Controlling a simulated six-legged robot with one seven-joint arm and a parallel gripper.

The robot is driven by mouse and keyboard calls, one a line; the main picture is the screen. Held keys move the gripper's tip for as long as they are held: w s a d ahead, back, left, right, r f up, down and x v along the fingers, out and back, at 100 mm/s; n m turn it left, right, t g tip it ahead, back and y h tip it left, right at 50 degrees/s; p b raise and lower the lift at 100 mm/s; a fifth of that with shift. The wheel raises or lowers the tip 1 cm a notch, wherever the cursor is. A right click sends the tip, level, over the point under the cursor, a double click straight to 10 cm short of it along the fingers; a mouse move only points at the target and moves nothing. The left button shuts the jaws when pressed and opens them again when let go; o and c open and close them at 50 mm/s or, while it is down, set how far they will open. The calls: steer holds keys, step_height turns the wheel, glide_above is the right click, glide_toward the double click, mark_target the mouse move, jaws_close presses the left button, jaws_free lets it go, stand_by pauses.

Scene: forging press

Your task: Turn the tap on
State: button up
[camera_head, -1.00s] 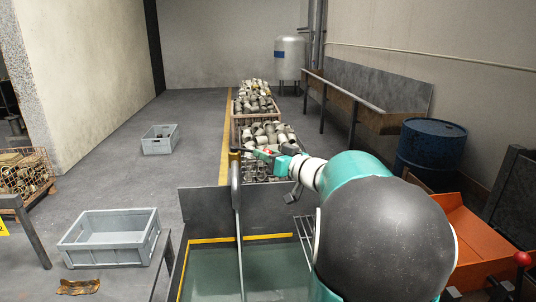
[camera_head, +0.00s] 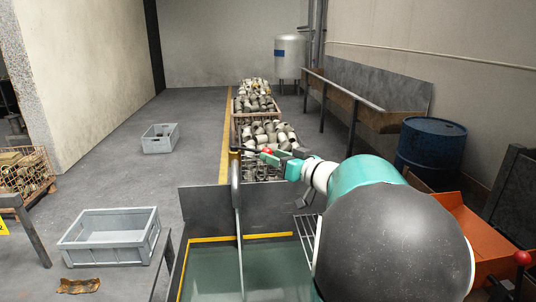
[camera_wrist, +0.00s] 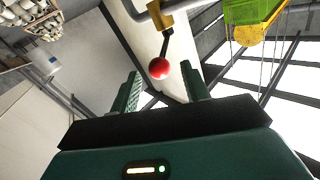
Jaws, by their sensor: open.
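The tap has a brass body (camera_wrist: 168,15) on a grey pipe and a dark lever ending in a red ball knob (camera_wrist: 159,68). In the wrist view the knob lies between my open fingers, and I see no contact. In the head view the red knob (camera_head: 267,152) is small, near the top of the upright pipe (camera_head: 237,190). My gripper (camera_wrist: 161,78) is open and empty; its teal fingers stand left and right of the knob. In the head view my gripper (camera_head: 278,157) is just right of the pipe top, and the tap body is hard to make out.
The pipe rises beside a water-filled tank (camera_head: 215,275) with a grey back panel (camera_head: 205,205). Bins of metal parts (camera_head: 262,132) stand behind. A blue drum (camera_head: 432,145) and an orange chute (camera_head: 478,235) are right. A grey crate (camera_head: 110,250) is left.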

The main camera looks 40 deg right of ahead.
steer(key=s, duration=1)
steer(key=shift+d, duration=0.4)
steer(key=w+a+f+n+g+y, duration=0.1)
steer(key=a+f+g+y, duration=0.2)
steer(key=a, duration=0.9)
steer(key=w+a+f+g+y, duration=0.15)
steer(key=a+f+g, duration=0.3)
steer(key=a, duration=0.65)
steer(key=s+a+f+g+h, duration=0.4)
steer(key=s+a+g+h, duration=0.1)
steer(key=s+a, duration=0.6)
steer(key=shift+a+f+h, duration=0.2)
steer(key=shift+f+h, duration=0.2)
steer(key=shift+h, duration=0.15)
